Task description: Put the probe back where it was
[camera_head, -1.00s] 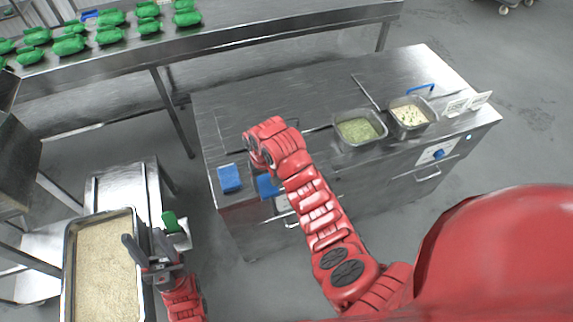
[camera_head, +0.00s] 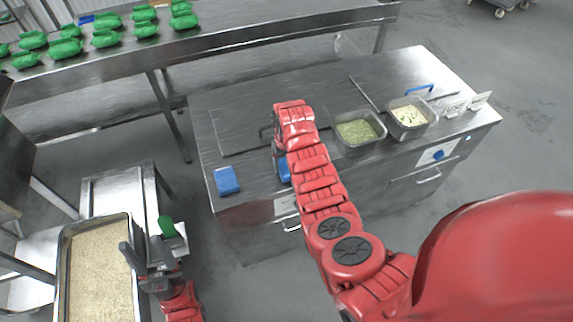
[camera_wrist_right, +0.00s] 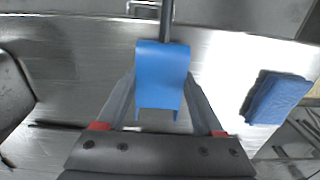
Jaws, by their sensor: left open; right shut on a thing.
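The probe shows in the right wrist view as a blue body (camera_wrist_right: 161,72) with a dark rod extending from its far end. My right gripper (camera_wrist_right: 160,92) is shut on the blue body, its two fingers on either side of it. In the head view, part of the blue body (camera_head: 285,171) shows beside my right arm over the front of the steel counter (camera_head: 240,130); the arm hides the rest. My left gripper (camera_head: 143,252) is open and empty, beside the rice pan at lower left.
A green-filled pan (camera_head: 358,130) and a pale-filled pan (camera_head: 410,116) stand right of my right arm. A rice pan (camera_head: 62,255) and a green-handled thing (camera_head: 167,226) are near my left gripper. Green packs (camera_head: 106,38) line the back table.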

